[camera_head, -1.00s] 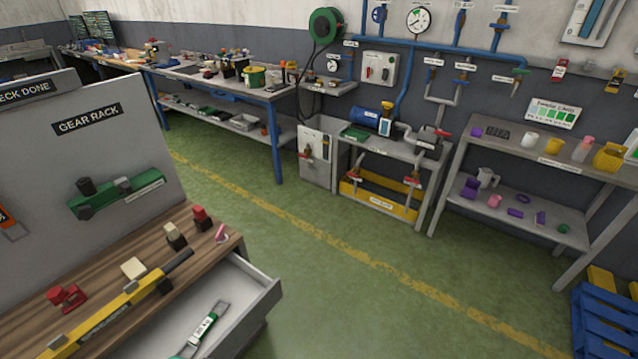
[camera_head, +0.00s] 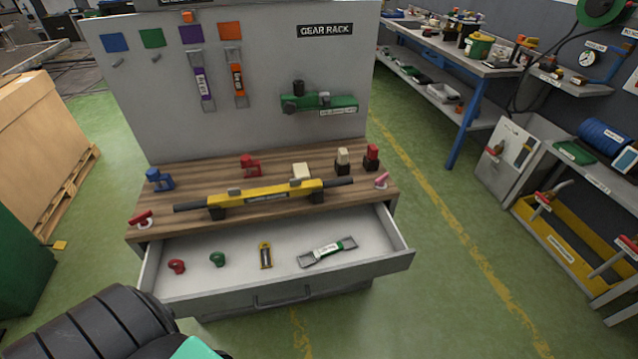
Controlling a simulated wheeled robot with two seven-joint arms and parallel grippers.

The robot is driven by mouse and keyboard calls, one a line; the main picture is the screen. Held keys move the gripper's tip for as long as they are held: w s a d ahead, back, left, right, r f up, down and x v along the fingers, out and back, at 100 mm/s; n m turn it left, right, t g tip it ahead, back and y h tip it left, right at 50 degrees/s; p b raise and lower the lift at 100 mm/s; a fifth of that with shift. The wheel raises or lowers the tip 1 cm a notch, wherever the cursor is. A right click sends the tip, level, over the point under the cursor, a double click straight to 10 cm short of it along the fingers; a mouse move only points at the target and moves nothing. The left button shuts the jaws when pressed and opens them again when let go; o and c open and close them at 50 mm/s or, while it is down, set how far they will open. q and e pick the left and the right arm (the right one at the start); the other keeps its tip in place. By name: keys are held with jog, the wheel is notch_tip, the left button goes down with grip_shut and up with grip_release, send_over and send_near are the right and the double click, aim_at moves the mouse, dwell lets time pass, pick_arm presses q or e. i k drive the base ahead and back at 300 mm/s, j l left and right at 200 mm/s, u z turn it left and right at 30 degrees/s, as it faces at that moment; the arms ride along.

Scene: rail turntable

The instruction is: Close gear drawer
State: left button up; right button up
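The gear drawer (camera_head: 385,258) is pulled open from the front of the wooden-topped gear bench (camera_head: 215,180). Its handle (camera_head: 285,297) is on the grey front panel. A dark, ribbed part of my own arm shows at the bottom left, apart from the drawer. Neither gripper's fingers are in view.
A yellow bar tool (camera_head: 265,196) and several small items lie on the bench top. The gear rack panel (camera_head: 270,110) stands behind. A cardboard crate on a pallet (camera_head: 42,140) stands left. Green floor is clear right of the drawer.

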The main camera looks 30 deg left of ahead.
aim_at(205, 288)
jog(key=u, duration=0.85)
